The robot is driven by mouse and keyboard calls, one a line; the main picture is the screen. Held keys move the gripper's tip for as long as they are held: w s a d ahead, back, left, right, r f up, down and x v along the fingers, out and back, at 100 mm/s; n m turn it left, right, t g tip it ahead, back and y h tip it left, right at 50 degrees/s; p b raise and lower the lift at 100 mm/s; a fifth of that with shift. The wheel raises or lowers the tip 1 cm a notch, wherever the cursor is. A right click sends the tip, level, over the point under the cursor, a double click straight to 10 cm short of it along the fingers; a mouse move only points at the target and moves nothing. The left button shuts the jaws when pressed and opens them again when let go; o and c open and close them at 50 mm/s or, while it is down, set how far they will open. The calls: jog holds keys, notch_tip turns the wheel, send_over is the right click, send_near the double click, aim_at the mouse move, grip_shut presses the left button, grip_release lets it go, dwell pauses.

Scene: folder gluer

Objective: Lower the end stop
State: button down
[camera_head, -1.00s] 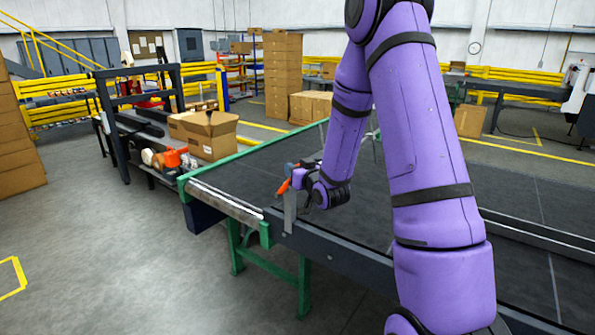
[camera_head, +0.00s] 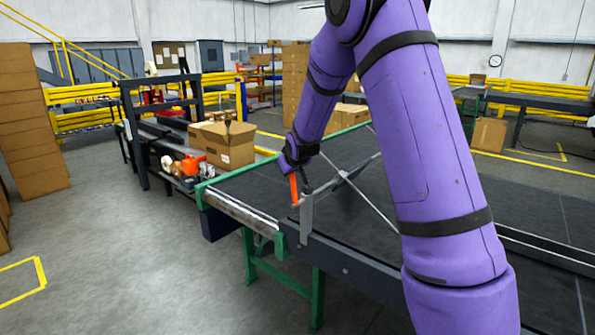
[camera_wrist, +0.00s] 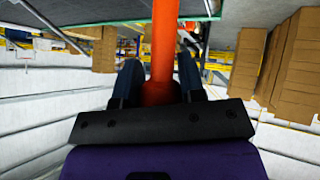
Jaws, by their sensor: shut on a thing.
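An orange handle (camera_head: 293,190) stands nearly upright at the near corner of the dark conveyor, beside a grey metal upright (camera_head: 306,220). My gripper (camera_head: 293,172) is at the handle's upper end. In the wrist view, the orange handle (camera_wrist: 163,45) runs between the two dark fingers of my gripper (camera_wrist: 160,85), which are shut on it. Thin grey metal bars (camera_head: 375,205) cross above the belt behind the handle; I cannot tell which of them belongs to the end stop. My arm hides part of the belt and perhaps part of the bars.
The dark conveyor belt (camera_head: 345,225) stretches away to the right, with a green frame and roller end (camera_head: 240,208) at the left.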

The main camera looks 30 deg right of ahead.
jog(key=w+a+f+n+g+h, duration=0.1)
jog(key=w+a+f+g, duration=0.1)
jog(key=w+g, duration=0.3)
jog(key=shift+w+f+n+g+h, duration=0.3)
jog(key=shift+w+f+g, duration=0.15)
jog(key=shift+f, duration=0.25)
jog(key=shift+a, duration=0.1)
jog(key=c, duration=0.7)
grip_release()
jog(key=shift+f, duration=0.1)
jog(key=v, duration=1.1)
